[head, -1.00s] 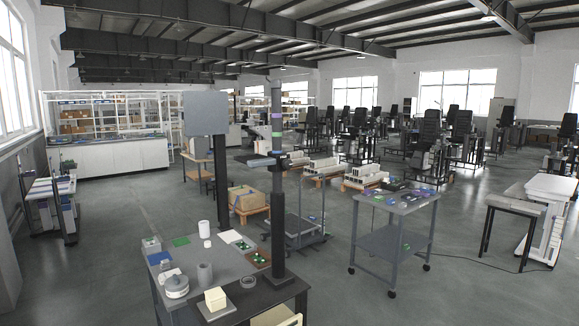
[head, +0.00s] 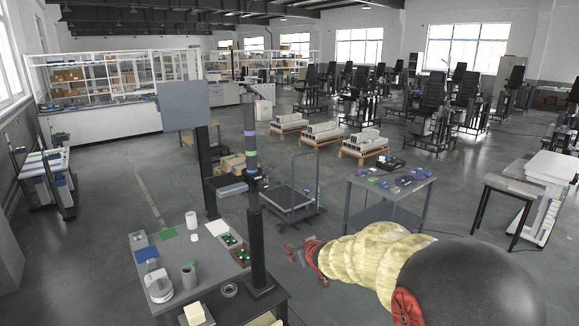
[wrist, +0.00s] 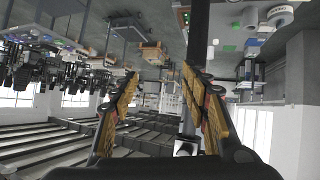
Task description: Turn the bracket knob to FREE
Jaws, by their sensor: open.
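A dark upright lift column (head: 254,215) stands on the near table, with green and purple bands near its top. A bracket (head: 256,173) with a small shelf sits partway up it; its knob and markings are too small to make out. My gripper (head: 303,254) is in front and to the right of the column, apart from it and lower than the bracket. In the wrist view my gripper (wrist: 160,95) has its two orange-padded fingers spread, with nothing held. That view is upside down, and a dark pole (wrist: 200,25) runs behind the right finger.
The near table (head: 205,270) holds cups, boxes and small trays. A grey panel (head: 184,105) stands on a post behind it. A second grey table (head: 375,203) with small parts stands to the right, and a cart (head: 292,203) behind. Open floor lies at left.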

